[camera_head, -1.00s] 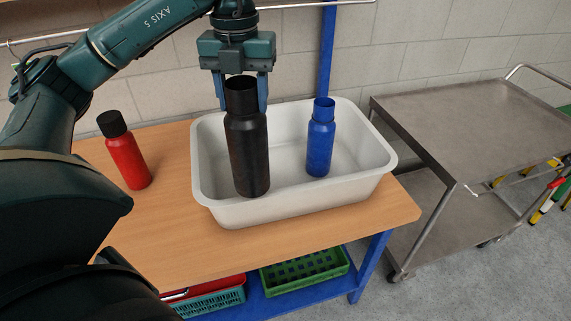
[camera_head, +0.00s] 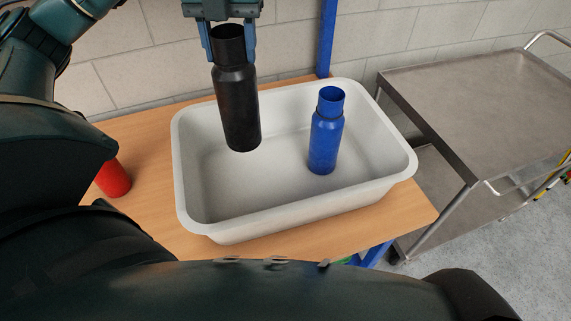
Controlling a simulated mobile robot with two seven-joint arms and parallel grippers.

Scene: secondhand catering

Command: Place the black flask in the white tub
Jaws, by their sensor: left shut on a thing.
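The black flask (camera_head: 238,108) hangs upright over the left half of the white tub (camera_head: 290,211), its base within the tub's outline. My left gripper (camera_head: 229,52) is shut on the flask's neck from above. I cannot tell exactly how far the flask's base is from the tub floor. The tub stands on a wooden table. My right gripper is not in view.
A blue flask (camera_head: 326,135) stands in the right half of the tub. A red flask (camera_head: 114,178) stands on the wooden table (camera_head: 388,213) left of the tub, partly hidden by my arm. A metal trolley (camera_head: 465,100) stands at the right, and a blue post (camera_head: 326,40) rises behind the tub.

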